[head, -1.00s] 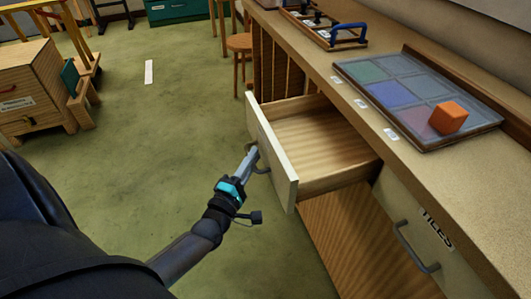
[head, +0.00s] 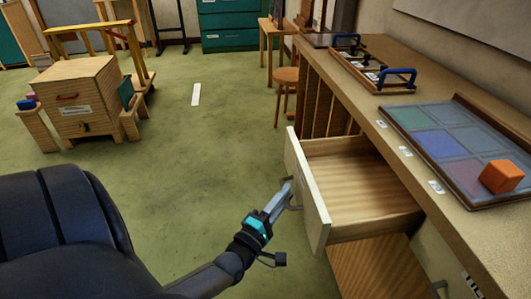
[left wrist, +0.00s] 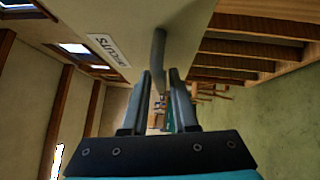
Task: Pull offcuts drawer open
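The offcuts drawer (head: 316,206) sticks well out of the bench, and its wooden inside looks empty. Its pale front carries a grey handle (head: 296,204). My left gripper (head: 287,192) is at this handle. The drawer's label (left wrist: 108,49) reads "offcuts" there. My right gripper is not in view.
On the bench (head: 446,233) lie a panel of coloured glass (head: 440,143) with an orange cube (head: 501,177) and a tray with blue handles (head: 370,70). A wooden stool (head: 286,80) stands beyond the drawer.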

